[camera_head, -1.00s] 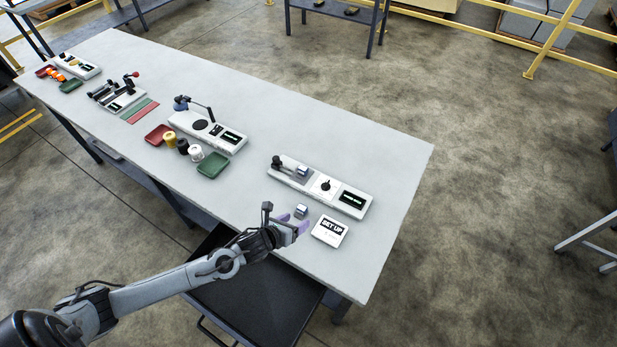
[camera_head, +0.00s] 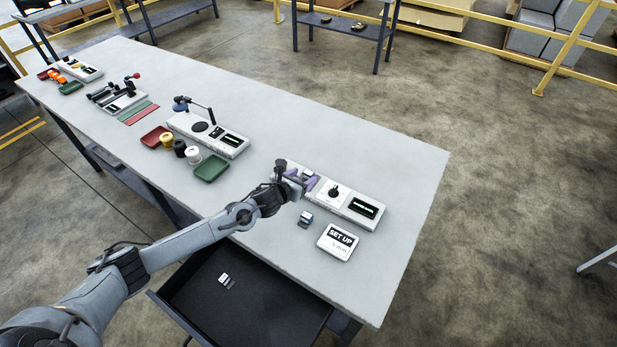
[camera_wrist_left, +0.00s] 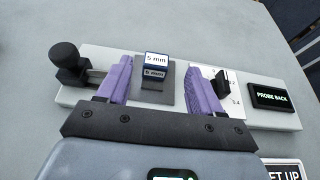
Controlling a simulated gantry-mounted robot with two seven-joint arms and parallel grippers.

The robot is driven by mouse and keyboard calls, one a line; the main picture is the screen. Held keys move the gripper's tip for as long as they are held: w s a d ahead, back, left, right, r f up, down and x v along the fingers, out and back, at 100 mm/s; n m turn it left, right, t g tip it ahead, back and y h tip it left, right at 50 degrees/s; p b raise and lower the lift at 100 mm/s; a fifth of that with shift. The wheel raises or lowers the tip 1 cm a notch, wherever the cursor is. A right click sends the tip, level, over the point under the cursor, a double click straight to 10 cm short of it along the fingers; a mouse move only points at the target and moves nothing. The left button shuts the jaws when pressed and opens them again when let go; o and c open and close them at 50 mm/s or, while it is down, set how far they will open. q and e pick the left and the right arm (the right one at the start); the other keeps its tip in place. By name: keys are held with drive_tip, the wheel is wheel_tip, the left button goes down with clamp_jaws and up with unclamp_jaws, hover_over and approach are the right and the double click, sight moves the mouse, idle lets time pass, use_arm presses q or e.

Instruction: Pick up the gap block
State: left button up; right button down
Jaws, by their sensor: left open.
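A small blue and white gap block marked 5 mm (camera_wrist_left: 156,66) sits on the grey plate of the white gauge fixture (camera_head: 277,193), seen best in the left wrist view. My left gripper (camera_head: 302,183) is open over the fixture, its purple fingers on either side of this block with space on both sides. A similar small block (camera_head: 306,218) stands on the table in front of the fixture. Another (camera_head: 227,281) lies in the dark open drawer (camera_head: 290,312); their markings are too small to read. My right gripper is not in view.
A black display reading PROBE BACK (camera_wrist_left: 273,96) is on the fixture's right end, past a black knob (camera_head: 335,190). A SET UP card (camera_head: 338,242) lies in front. Spools (camera_head: 180,148) and a green tray (camera_head: 211,168) stand to the left. The table's right end is clear.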

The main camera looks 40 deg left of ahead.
sight(308, 173)
use_arm(q)
drive_tip(key=shift+f+b+x, duration=0.15)
drive_tip(key=shift+b+x, duration=0.05)
drive_tip(key=shift+x, duration=1.15)
drive_tip(key=shift+f+b+x, duration=0.15)
drive_tip(key=shift+b+x, duration=0.05)
drive_tip(key=shift+x, duration=1.2)
drive_tip(key=shift+s+a, duration=0.15)
drive_tip(key=c, duration=1.1)
drive_tip(key=shift+r, duration=0.2)
